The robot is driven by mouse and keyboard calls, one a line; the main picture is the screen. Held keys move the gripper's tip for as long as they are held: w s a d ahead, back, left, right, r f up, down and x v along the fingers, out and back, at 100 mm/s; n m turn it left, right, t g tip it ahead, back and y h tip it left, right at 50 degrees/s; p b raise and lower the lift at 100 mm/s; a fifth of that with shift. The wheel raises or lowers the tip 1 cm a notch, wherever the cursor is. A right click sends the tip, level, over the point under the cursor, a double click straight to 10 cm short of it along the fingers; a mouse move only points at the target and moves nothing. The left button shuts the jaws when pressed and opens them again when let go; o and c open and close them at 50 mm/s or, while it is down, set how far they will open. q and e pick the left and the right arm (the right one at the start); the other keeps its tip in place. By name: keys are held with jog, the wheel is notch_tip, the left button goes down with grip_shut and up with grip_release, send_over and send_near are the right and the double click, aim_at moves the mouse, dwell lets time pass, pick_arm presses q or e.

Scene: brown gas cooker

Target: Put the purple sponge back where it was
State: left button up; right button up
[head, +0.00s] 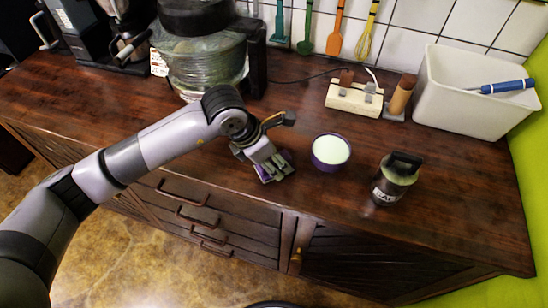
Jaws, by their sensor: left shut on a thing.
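The purple sponge (285,157) is at the front part of the wooden counter, mostly hidden by my left gripper (273,168). Only purple edges show around the fingers. My left gripper points down and is shut on the sponge. From this view I cannot tell whether the sponge touches the counter or is held just above it. My right gripper is not in view.
A purple bowl (331,152) with a pale inside stands close to the right of the gripper. A dark canister (394,180) stands farther right. A white bin (462,104), a wooden block (354,98) and a large glass pot (200,60) stand behind. The counter (450,190) is clear at front right.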

pick_arm(q)
jog(key=shift+f+b, duration=0.4)
jog(key=shift+b, duration=0.05)
dwell(0.3)
jog(key=o, duration=1.1)
jog(key=shift+r, duration=0.1)
jog(key=v, duration=1.2)
